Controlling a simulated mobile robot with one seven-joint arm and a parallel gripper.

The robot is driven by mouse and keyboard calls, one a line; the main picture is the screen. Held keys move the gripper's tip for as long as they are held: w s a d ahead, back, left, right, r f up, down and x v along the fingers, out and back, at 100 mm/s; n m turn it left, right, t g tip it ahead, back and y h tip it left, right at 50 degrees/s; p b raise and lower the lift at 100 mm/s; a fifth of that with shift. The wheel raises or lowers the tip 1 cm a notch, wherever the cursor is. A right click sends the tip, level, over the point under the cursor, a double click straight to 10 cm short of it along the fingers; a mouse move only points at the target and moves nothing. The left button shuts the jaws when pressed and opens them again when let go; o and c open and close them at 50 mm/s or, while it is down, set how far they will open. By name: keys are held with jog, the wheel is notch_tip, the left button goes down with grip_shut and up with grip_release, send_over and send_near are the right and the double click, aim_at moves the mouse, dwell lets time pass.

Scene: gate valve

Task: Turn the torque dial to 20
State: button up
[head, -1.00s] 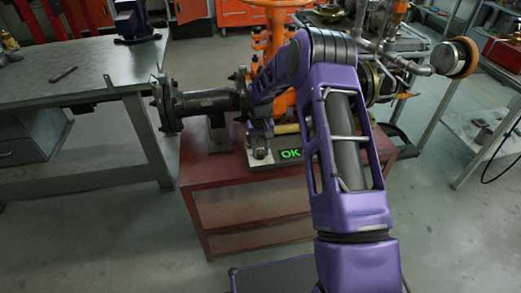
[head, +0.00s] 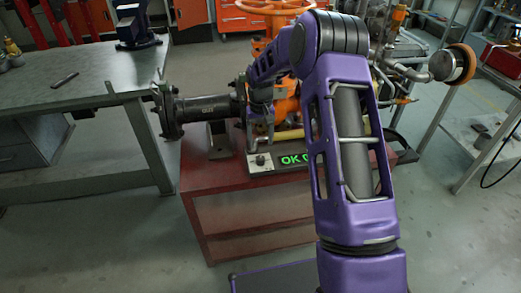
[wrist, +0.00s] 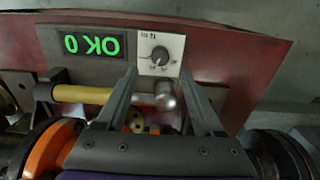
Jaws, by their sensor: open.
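The torque dial (wrist: 160,54) is a small dark round knob on a white square plate with marks around it. In the wrist view it lies just beyond and between my fingertips. In the head view the dial (head: 260,160) shows on the panel at the table's front edge. The display (wrist: 90,43) beside it reads "OK 0" in green, upside down in the wrist view. My gripper (wrist: 158,72) is open, with one finger on each side of the plate's near edge. I cannot tell whether the fingers touch anything.
A silver rounded metal part (wrist: 165,97) and a yellow bar (wrist: 82,94) lie between my fingers and to their left. A black flanged pipe (head: 208,106) stands left on the red table (head: 245,215). Orange valve parts are behind my arm.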

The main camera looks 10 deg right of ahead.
notch_tip(320, 180, up, 9)
jog(key=shift+r+p, duration=0.15)
jog(key=shift+p, duration=0.3)
jog(key=shift+r, duration=0.1)
